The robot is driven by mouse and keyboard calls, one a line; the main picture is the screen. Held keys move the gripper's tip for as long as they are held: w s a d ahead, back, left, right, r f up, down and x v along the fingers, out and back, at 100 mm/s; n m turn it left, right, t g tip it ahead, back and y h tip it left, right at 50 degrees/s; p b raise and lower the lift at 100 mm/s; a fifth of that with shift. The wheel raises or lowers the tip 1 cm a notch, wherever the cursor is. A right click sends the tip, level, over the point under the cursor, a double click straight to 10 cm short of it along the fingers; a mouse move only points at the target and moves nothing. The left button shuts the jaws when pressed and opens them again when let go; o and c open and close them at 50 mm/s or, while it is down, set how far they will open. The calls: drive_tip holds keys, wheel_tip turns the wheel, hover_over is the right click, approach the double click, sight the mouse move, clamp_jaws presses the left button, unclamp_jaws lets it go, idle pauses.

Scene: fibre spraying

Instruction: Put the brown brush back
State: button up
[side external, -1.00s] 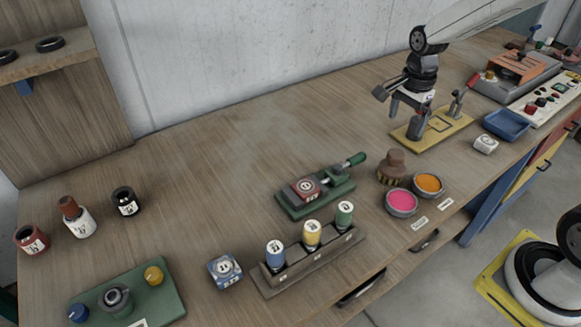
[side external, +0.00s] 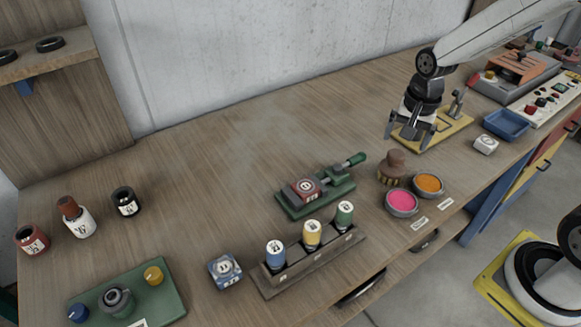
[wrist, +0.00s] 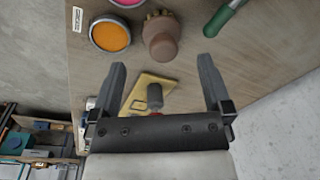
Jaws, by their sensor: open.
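The brown brush (side external: 393,166) stands upright on the table, handle up and bristles down, behind the pink and orange pots in the side view. It also shows in the wrist view (wrist: 161,38), ahead of the fingertips. My gripper (side external: 405,138) is open and empty above the table, just behind and to the right of the brush. In the wrist view my gripper's (wrist: 162,62) two fingers are spread wide, with the brush beyond them. A yellow stand (side external: 440,132) with a dark upright part lies beside the gripper; the gripper hides part of it.
A pink pot (side external: 401,202) and an orange pot (side external: 429,184) sit close to the brush. A green clamp (side external: 318,194) is to its left. A blue tray (side external: 506,124) and a white block (side external: 486,144) are to the right. The table's back middle is clear.

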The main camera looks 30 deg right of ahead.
drive_tip(key=s+a+f+n+t, duration=0.1)
drive_tip(key=s+a+f+n, duration=0.1)
drive_tip(key=s+a+n, duration=0.2)
drive_tip(key=shift+s+a+n+t, duration=0.35)
drive_tip(key=shift+s+n, duration=1.2)
drive_tip(key=shift+n, duration=2.05)
drive_tip(key=shift+f, duration=0.1)
